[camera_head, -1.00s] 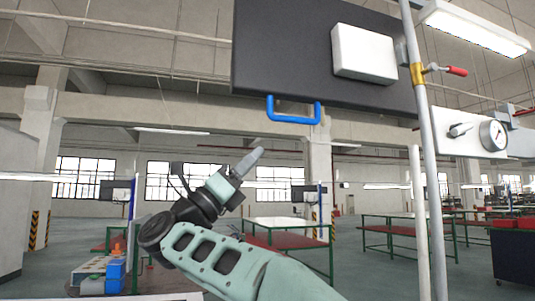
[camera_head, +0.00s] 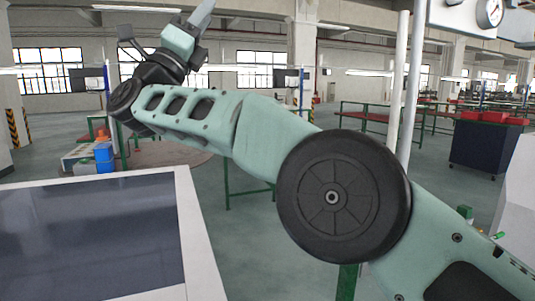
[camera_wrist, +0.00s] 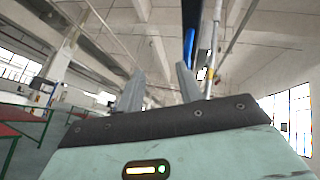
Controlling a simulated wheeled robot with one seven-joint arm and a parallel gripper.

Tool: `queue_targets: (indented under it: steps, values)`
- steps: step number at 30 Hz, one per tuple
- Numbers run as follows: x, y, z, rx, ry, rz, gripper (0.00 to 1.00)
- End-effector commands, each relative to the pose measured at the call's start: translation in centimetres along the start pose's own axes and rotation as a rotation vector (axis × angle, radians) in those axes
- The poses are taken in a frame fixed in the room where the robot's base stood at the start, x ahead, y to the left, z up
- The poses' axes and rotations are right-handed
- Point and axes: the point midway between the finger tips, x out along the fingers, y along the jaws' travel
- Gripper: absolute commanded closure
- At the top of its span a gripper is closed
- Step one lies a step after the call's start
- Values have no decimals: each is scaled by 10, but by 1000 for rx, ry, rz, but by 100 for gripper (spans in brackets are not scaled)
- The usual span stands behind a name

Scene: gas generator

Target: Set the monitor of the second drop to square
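A large dark screen (camera_head: 90,240) in a white frame lies at the lower left of the head view and is cut off by the picture edge. I see no shape or readable mark on it, and cannot tell whether it is the monitor of the second drop. My gripper (camera_head: 203,14) is raised at the top of the head view, beyond and above the screen, pointing up. In the wrist view its two fingers (camera_wrist: 158,85) stand apart with nothing between them. A blue bar (camera_wrist: 189,42) shows beyond them.
A white box with a round gauge (camera_head: 489,12) is at the upper right. Pale upright pipes (camera_head: 412,90) stand right of centre. A dark cabinet (camera_head: 487,147) with red bins stands at the right.

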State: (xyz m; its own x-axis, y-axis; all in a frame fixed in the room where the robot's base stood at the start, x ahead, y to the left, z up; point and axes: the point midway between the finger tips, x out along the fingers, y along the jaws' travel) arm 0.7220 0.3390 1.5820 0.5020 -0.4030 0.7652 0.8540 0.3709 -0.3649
Motion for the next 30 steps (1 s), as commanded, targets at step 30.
queue_targets:
  steps: [30]
  values:
    - [-340,-63,-250,-1068,-2155,1308,64]
